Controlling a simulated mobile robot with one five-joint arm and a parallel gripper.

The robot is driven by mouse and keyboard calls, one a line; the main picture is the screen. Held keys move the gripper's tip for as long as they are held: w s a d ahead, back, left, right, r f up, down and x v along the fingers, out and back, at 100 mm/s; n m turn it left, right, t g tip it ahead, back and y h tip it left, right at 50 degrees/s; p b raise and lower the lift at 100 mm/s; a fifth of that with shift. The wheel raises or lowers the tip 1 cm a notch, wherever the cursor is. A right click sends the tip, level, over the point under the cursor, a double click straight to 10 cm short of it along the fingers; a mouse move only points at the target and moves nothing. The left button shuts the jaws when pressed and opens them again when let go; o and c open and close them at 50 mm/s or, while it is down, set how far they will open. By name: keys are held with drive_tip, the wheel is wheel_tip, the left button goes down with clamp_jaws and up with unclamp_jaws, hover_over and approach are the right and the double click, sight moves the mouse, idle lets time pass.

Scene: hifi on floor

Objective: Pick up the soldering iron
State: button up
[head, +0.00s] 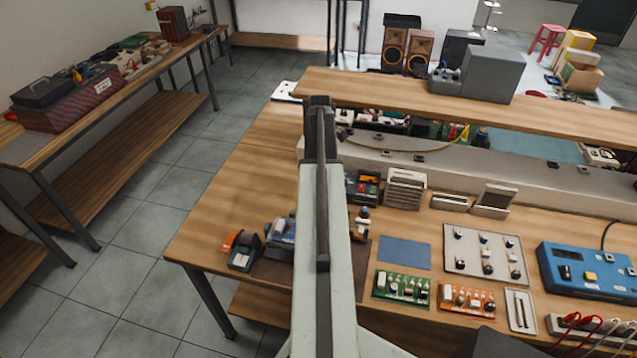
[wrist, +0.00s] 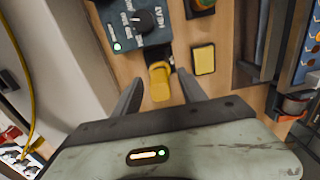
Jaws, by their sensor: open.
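In the wrist view a yellow, rounded handle-like piece (wrist: 160,84) with a dark part at its upper right lies between my fingertips; it looks like the soldering iron's handle, though its full shape is not clear. My gripper (wrist: 158,74) is open, with one dark finger on each side of this piece and a gap around it. A blue-grey control box (wrist: 141,22) marked HEAT, with a black knob and a green light, is just beyond it. In the head view my arm covers part of the bench, and I cannot make out the iron or the fingers.
A yellow pad (wrist: 204,59) lies right of the fingers. The wooden bench (head: 215,205) holds a blue mat (head: 404,252), green (head: 400,287) and orange boards (head: 466,299), and a blue instrument (head: 588,272). A raised shelf (head: 400,97) runs along the back.

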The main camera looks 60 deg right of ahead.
wheel_tip(320, 180, down, 3)
drive_tip(key=shift+r+b, duration=0.15)
drive_tip(key=shift+b, duration=0.5)
drive_tip(key=shift+r, duration=0.2)
clamp_jaws()
wheel_tip(320, 180, up, 10)
drive_tip(key=p, duration=1)
drive_tip(key=shift+r+p, duration=0.15)
drive_tip(key=shift+p, duration=0.2)
